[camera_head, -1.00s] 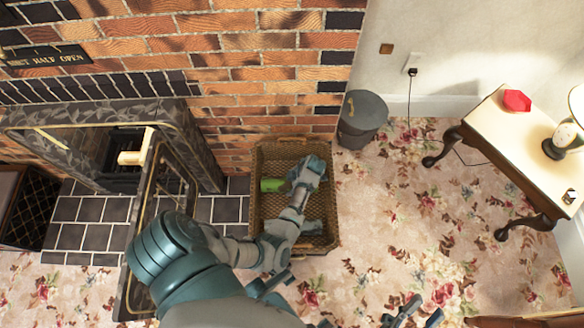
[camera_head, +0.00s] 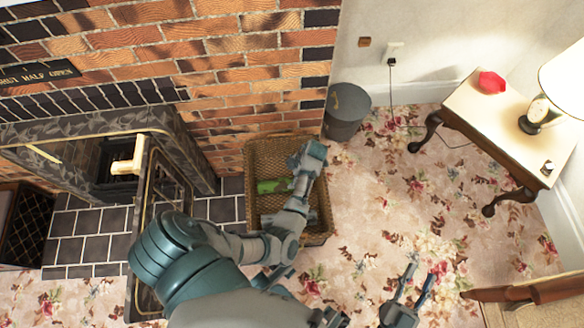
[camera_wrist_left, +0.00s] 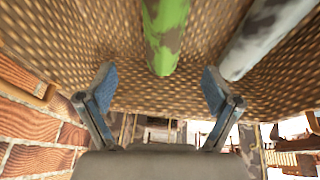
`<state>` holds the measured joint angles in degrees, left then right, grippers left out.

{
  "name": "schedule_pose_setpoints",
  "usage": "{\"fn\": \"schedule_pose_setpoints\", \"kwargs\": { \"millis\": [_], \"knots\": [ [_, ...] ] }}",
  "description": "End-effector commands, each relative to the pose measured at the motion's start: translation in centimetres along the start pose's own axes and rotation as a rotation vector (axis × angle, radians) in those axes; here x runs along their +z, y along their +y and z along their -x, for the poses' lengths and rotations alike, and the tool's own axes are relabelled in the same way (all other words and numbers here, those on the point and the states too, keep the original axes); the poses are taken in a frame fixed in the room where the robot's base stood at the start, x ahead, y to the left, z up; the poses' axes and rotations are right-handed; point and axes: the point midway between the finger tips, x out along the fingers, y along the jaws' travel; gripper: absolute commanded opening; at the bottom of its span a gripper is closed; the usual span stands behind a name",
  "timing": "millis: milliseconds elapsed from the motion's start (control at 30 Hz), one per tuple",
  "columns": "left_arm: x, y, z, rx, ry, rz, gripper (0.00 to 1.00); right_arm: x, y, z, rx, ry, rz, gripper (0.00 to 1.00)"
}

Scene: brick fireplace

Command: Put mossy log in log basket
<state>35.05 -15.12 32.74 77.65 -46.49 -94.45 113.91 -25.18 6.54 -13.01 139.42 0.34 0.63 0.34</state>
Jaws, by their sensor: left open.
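The mossy log (camera_head: 272,186), green with dark patches, lies inside the brown wicker log basket (camera_head: 257,222). It also shows in the left wrist view (camera_wrist_left: 165,30), with its near end just beyond and between my fingertips. My left arm reaches over the basket; in the head view its fingers are hidden under the wrist. In the left wrist view my left gripper (camera_wrist_left: 157,72) is open, with nothing between its two blue-padded fingers. My right gripper (camera_head: 418,284) is open and empty above the carpet at the bottom right.
A grey log (camera_wrist_left: 262,35) also lies in the basket, beside the mossy one. A dark bin (camera_head: 346,110) stands right of the basket by the wall. The fireplace's open door (camera_head: 165,190) is left of it. A side table (camera_head: 505,120) stands right. Carpet between is clear.

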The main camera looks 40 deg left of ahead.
Motion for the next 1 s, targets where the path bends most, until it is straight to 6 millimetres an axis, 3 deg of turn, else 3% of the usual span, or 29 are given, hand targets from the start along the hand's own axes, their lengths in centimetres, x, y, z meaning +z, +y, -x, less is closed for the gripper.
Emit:
{"fn": "schedule_pose_setpoints", "kwargs": {
  "millis": [33, 233, 367, 467, 600, 700, 767, 833, 900, 1000],
  "knots": [
    [0.0, 0.1, 1.7, 0.003, -0.006, 0.001, 0.90, 0.2, 0.1, 0.0, 0.002, -0.051, 0.005, 0.40],
    [-0.1, 0.2, 4.7, -0.002, -0.005, -0.001, 0.90, 2.8, 0.2, 0.5, 0.011, -0.232, 0.018, 0.40],
    [-0.2, 0.4, 5.3, 0.003, -0.006, -0.010, 0.90, 3.7, 0.2, 0.8, 0.014, -0.289, 0.022, 0.40],
    [-1.0, 1.4, 4.6, 0.080, -0.024, -0.088, 0.90, 4.0, 0.2, 1.0, 0.015, -0.304, 0.022, 0.40],
    [-2.5, 4.3, 4.1, 0.393, -0.062, -0.421, 0.90, 4.1, 0.4, 1.1, 0.015, -0.305, 0.019, 0.40],
    [-2.3, 4.8, 6.5, 0.726, -0.054, -0.790, 0.90, 4.0, 0.5, 1.1, 0.015, -0.304, 0.018, 0.40],
    [-1.6, 3.5, 8.9, 0.936, -0.033, -1.015, 0.90, 4.1, 0.5, 1.0, 0.015, -0.306, 0.019, 0.40],
    [-0.6, 0.3, 12.5, 1.190, 0.003, -1.256, 0.90, 4.2, 0.5, 0.9, 0.015, -0.305, 0.019, 0.40],
    [-0.1, -4.1, 16.4, 1.443, 0.041, -1.447, 0.90, 4.1, 0.5, 0.9, 0.015, -0.305, 0.019, 0.40],
    [-0.5, -10.4, 21.5, 1.754, 0.086, -1.594, 0.90, 4.1, 0.5, 0.9, 0.015, -0.304, 0.019, 0.40]
  ]
}}
